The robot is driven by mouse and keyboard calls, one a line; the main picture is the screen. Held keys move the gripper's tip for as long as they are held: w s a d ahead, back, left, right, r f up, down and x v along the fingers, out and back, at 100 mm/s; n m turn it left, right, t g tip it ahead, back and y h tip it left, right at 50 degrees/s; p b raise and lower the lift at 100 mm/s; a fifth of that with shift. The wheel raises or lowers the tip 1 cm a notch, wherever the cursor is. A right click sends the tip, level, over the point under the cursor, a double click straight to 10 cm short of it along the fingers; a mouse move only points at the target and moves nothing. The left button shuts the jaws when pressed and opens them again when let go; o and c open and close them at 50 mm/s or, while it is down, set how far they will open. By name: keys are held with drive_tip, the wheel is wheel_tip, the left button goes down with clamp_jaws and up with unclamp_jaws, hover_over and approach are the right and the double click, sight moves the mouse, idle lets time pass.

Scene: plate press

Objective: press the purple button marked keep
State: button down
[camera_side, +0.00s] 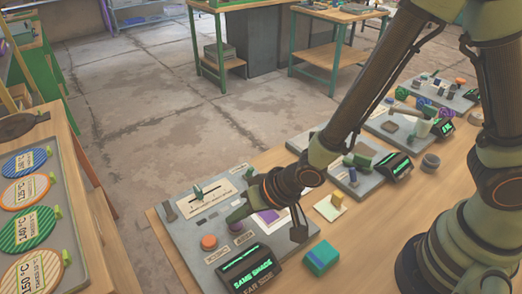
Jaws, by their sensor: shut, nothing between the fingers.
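A grey panel (178,222) lies on the wooden bench, with a slider and an orange button (208,242) on its near left part. My gripper (234,217) is shut and empty, pointing down low over this panel, right of the orange button. A small label (243,238) shows just below my gripper; its words are too small to read. My gripper covers the spot above that label, so no purple button can be made out there. A flat purple patch (268,216) shows just right of my gripper; I cannot tell whether it is a button or a swatch.
A dark display (245,268) with green text "SAME SHADE" stands at the panel's front. A dark upright piece (299,233) is to the right. A teal block (321,258) and a yellow-topped pad (332,206) lie on the bench. More panels stand farther right. Round temperature plates fill the left rack (62,190).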

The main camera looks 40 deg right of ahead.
sight(239, 225)
drive_tip(key=shift+f, duration=0.35)
idle(0.3)
drive_tip(key=shift+r, duration=0.8)
drive_tip(key=shift+r, duration=0.1)
drive_tip(key=shift+r, duration=2.4)
